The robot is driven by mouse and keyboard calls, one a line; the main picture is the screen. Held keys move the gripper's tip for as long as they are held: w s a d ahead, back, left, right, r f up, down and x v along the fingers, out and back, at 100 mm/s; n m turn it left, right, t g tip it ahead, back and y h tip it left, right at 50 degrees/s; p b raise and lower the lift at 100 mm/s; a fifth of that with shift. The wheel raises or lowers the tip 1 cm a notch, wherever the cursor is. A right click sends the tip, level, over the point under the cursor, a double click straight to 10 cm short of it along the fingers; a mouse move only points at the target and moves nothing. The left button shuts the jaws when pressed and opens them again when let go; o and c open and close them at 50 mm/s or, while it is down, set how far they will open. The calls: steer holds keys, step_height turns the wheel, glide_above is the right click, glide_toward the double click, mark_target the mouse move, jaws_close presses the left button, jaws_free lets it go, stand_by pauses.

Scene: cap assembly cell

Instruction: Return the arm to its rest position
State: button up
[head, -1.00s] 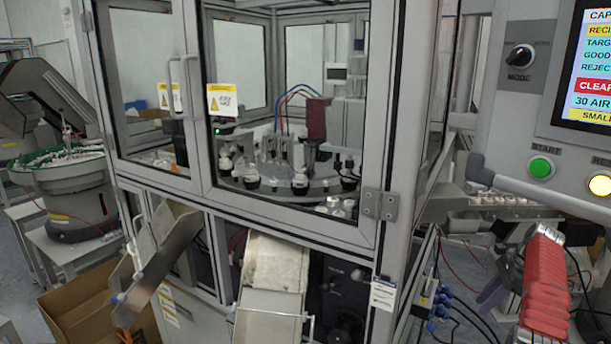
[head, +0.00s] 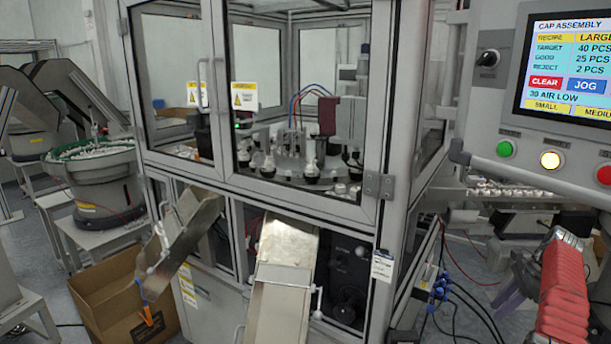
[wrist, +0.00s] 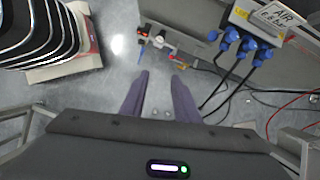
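My gripper shows in the wrist view (wrist: 160,76) as two purple-grey fingers pointing away from the camera. The fingers are apart with bare floor between them, so it is open and empty. No rest position is marked in either view.
The glazed cap assembly machine (head: 290,209) fills the middle, with a steel chute (head: 283,270) in front. A control panel (head: 497,110) hangs at upper right. Blue connectors with cables (wrist: 231,36) lie near my gripper. A cardboard box (head: 110,305) stands lower left.

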step_height(320, 180, down, 7)
steer(key=s+n, duration=0.1)
steer(key=n, duration=0.3)
steer(key=s+a+r+n+h, duration=0.1)
steer(key=s+a+r+n, duration=0.3)
steer(key=a, duration=0.3)
steer(key=s+a+r+n+g+h, duration=0.1)
steer(key=s+a+r+n, duration=0.2)
steer(key=a+r, duration=0.35)
steer(key=s+a+r+n+h, duration=0.1)
steer(key=s+a+r+n, duration=0.3)
steer(key=a, duration=0.4)
steer(key=s+a+r+n+t, duration=0.2)
steer(key=s+a+r, duration=0.3)
steer(key=s+a, duration=0.6)
steer(key=s+a+r+n+t+h, duration=0.1)
steer(key=s+a+r+n, duration=0.4)
steer(key=s+a, duration=0.6)
steer(key=shift+s+r+t, duration=0.6)
steer(key=shift+s+t, duration=0.1)
steer(key=shift+t, duration=0.2)
